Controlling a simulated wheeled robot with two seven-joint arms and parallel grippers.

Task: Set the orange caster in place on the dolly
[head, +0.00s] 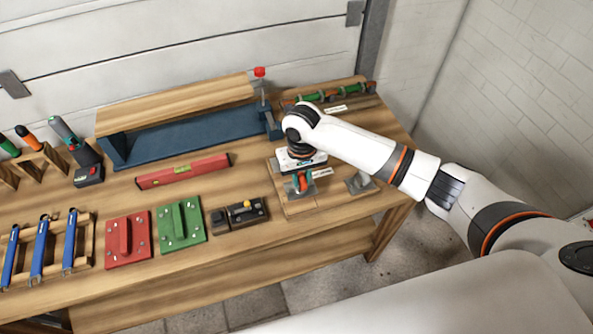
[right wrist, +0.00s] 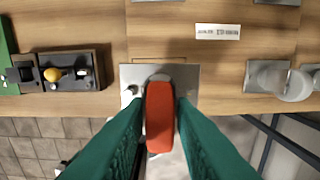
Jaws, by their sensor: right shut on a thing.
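The orange caster (right wrist: 160,115) sits between the fingers of my right gripper (right wrist: 160,118), which is shut on it. In the head view the caster (head: 297,183) shows as a small orange patch below my right gripper (head: 303,178). The dolly (head: 299,209) is a wooden board at the right front of the bench; its wood also shows in the right wrist view (right wrist: 170,45). A grey metal plate (right wrist: 188,73) lies right behind the caster in the wrist view. Whether the caster touches the dolly is hard to tell. My left gripper is not in view.
A grey caster (head: 360,183) stands on the dolly's right, near a white label (head: 322,172). A black block with a yellow knob (head: 240,214) lies to the left. Green (head: 180,223) and red (head: 128,238) plates, a red level (head: 183,171) and a blue vise-like frame (head: 190,136) are farther left.

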